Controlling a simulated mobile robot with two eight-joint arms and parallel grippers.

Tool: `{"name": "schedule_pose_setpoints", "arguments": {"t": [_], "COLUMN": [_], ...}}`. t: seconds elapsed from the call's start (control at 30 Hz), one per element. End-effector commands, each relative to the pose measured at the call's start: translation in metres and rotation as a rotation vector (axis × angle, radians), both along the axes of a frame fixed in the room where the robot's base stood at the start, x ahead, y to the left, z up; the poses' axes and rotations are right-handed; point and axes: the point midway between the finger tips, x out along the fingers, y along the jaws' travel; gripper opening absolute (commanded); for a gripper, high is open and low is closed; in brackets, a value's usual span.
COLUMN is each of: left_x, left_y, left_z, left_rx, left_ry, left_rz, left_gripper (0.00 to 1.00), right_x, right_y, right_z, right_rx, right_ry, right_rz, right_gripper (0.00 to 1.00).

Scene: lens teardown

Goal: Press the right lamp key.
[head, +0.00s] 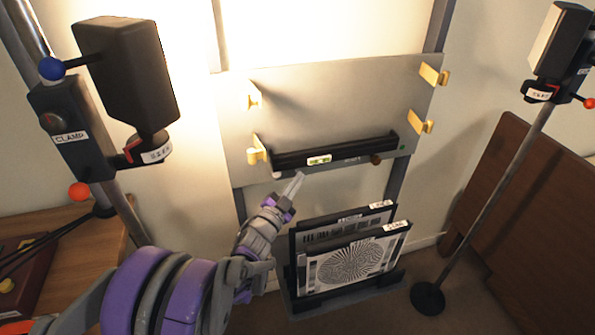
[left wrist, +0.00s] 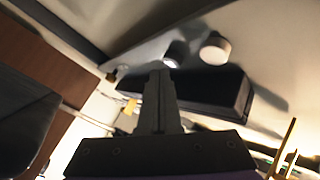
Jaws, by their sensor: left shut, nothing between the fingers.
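No part is readable as the right lamp key. The right lamp head (head: 560,42) is on a thin stand at the right, with a red knob (head: 589,103). A dark red box (head: 25,270) with a yellow button (head: 6,285) is cut off at the left edge. My left gripper (head: 297,177) is shut and empty, just below the dark ledge (head: 335,153) of the grey board. In the left wrist view its closed fingers (left wrist: 158,80) point toward the ledge, near two round pale knobs (left wrist: 214,48). My right gripper is not in view.
The left lamp head (head: 125,75) stands close on a clamp pole. The grey board (head: 330,105) carries yellow clips (head: 433,75). Below it stands a rack with test charts (head: 352,262). A brown panel (head: 520,190) leans at the right.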

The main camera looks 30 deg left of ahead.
Motion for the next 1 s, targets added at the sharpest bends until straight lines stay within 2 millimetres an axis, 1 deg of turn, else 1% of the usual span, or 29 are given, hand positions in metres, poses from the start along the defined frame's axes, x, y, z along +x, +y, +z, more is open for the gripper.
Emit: {"name": "schedule_pose_setpoints", "arguments": {"t": [1.0], "left_x": [0.0052], "left_y": [0.0062], "left_z": [0.0001], "left_rx": [0.000], "left_ry": [0.000], "left_rz": [0.000], "left_gripper": [0.00], "right_x": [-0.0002], "right_y": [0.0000], "right_z": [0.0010], "right_rx": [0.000], "right_ry": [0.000], "right_rz": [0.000], "right_gripper": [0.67]}}
